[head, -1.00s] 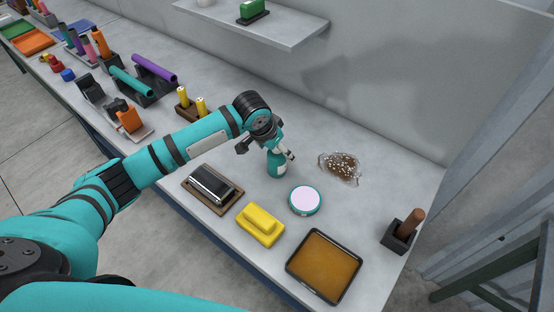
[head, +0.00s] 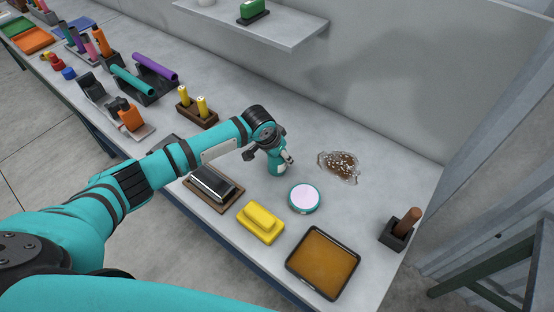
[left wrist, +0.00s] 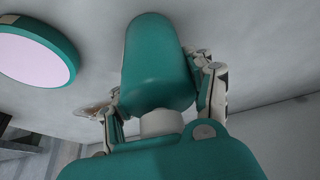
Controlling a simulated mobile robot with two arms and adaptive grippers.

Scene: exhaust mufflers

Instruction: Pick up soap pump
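The soap pump (head: 277,165) is a teal bottle standing on the grey table, with its upper part hidden under my left gripper. In the left wrist view its rounded teal body (left wrist: 158,65) and white collar lie between the fingers. My left gripper (head: 269,157) comes down from above, its fingers spread on either side of the bottle. In the left wrist view (left wrist: 163,100) the right finger lies close along the bottle; whether it touches is unclear. My right gripper is not in view.
A round teal tin with a pale lid (head: 304,198) stands close in front of the bottle. A clear bag of brown pieces (head: 340,165) lies to its right.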

